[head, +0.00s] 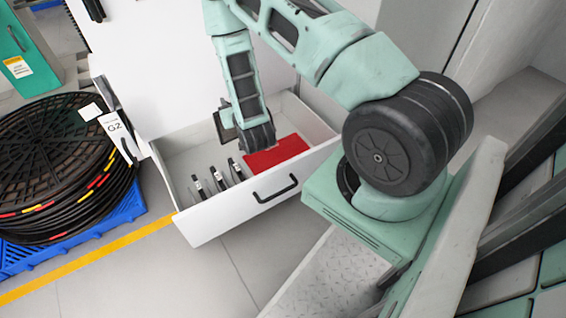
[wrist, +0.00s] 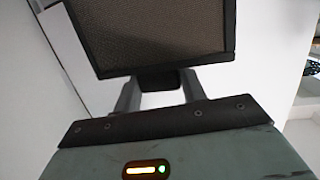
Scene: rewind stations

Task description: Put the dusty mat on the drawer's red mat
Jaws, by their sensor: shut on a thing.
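The dusty mat (wrist: 155,35), a brown-grey mesh panel in a black frame, fills the top of the wrist view. My gripper (wrist: 160,82) is shut on a dark tab at its near edge. In the head view, my gripper (head: 257,138) points down over the open white drawer (head: 222,222). The red mat (head: 285,150) lies in the drawer's right part, just right of and below my gripper.
Several thin dark pieces (head: 219,180) stand in the drawer, left of the red mat. The drawer has a black handle (head: 275,190) in front. Black cable coils (head: 60,165) lie on a blue pallet (head: 70,250) at left. A yellow line (head: 90,260) crosses the floor.

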